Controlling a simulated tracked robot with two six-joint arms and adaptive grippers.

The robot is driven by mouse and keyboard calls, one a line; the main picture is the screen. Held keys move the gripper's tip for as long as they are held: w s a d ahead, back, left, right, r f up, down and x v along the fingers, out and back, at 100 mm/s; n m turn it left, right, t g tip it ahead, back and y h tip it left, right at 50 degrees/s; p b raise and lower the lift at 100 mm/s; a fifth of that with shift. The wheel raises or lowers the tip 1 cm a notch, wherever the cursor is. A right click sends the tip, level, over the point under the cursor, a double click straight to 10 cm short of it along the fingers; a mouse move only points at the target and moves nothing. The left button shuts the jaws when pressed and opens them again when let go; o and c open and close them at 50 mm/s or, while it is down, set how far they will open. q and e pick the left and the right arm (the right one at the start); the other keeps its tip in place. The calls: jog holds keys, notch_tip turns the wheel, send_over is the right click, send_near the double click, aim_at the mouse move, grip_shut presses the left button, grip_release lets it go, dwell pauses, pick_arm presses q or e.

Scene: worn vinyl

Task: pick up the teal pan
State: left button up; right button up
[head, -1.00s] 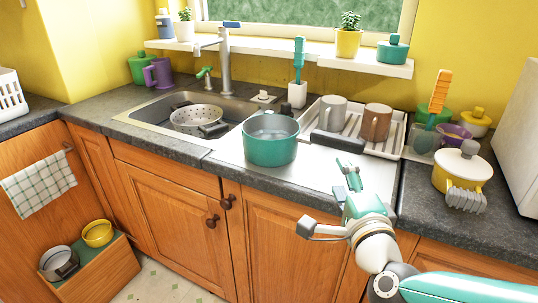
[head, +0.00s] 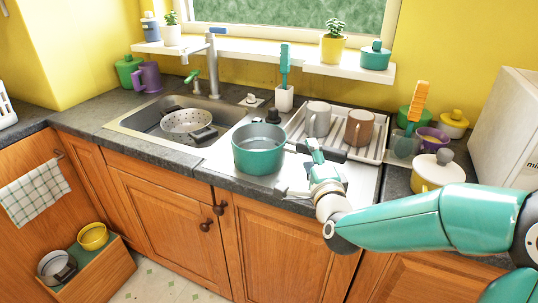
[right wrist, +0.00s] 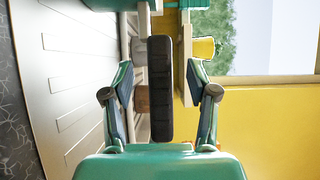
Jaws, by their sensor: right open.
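The teal pan (head: 259,158) stands upright on the steel drainer beside the sink. Its long black handle (head: 335,154) points right, toward the dish rack. My right gripper (head: 314,150) is at the handle, and its fingers cover part of it in the head view. In the right wrist view the black handle (right wrist: 160,105) stands between the two fingers of my open right gripper (right wrist: 160,72), with a gap on each side. My left gripper is not in view.
The sink (head: 150,121) with a colander (head: 187,124) is to the left. The white dish rack (head: 373,150) with a grey mug (head: 317,120) and a brown mug (head: 358,130) is just behind the handle. A yellow pot (head: 428,178) stands right.

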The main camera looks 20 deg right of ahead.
jog(key=p+x, duration=0.1)
jog(key=x, duration=0.4)
jog(key=shift+s+d+f, duration=0.1)
jog(key=shift+d, duration=0.05)
grip_shut()
dwell(0.4)
